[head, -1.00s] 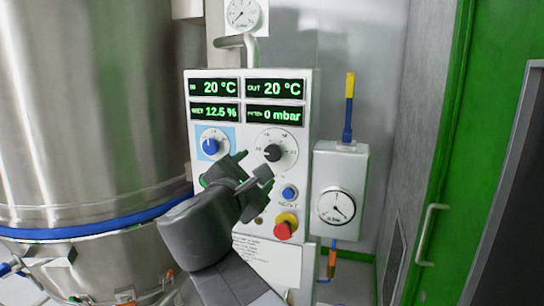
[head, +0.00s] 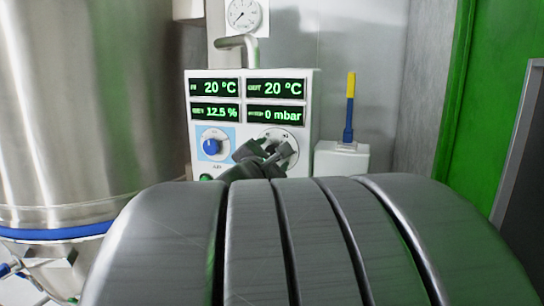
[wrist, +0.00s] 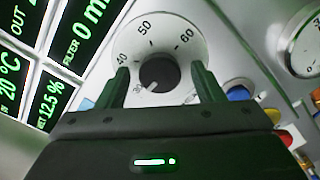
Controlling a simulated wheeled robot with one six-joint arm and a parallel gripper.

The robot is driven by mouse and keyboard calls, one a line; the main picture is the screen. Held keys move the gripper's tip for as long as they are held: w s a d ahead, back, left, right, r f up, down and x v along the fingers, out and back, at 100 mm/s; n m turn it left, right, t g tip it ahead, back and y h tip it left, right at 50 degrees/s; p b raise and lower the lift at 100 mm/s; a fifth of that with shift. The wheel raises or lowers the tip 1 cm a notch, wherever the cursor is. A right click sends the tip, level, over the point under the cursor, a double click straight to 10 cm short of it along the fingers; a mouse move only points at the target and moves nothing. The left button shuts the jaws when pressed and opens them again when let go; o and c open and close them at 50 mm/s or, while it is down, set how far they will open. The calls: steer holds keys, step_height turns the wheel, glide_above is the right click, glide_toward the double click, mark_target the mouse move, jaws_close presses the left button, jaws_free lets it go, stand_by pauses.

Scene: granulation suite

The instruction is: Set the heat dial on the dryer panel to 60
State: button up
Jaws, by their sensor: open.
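The numbered white dial (head: 291,137) is on the dryer panel (head: 312,90), right of a blue knob, and is partly hidden by my gripper (head: 264,150). In the wrist view the dial face (wrist: 176,38) shows 40, 50 and 60, with a black knob (wrist: 158,73) at its centre. The knob's pale mark seems to point down and left, near the low end of the scale. My gripper (wrist: 160,76) is open, with one finger on each side of the knob. I cannot tell whether the fingers touch it.
A blue knob (head: 211,147) on a light blue plate sits left of the dial. Displays (head: 276,89) are above. The wrist view shows a blue button (wrist: 239,92), a red button (wrist: 291,137) and a gauge (wrist: 305,50) to the right. A steel vessel (head: 85,100) stands left.

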steer(key=c, duration=1)
steer(key=shift+o, duration=0.2)
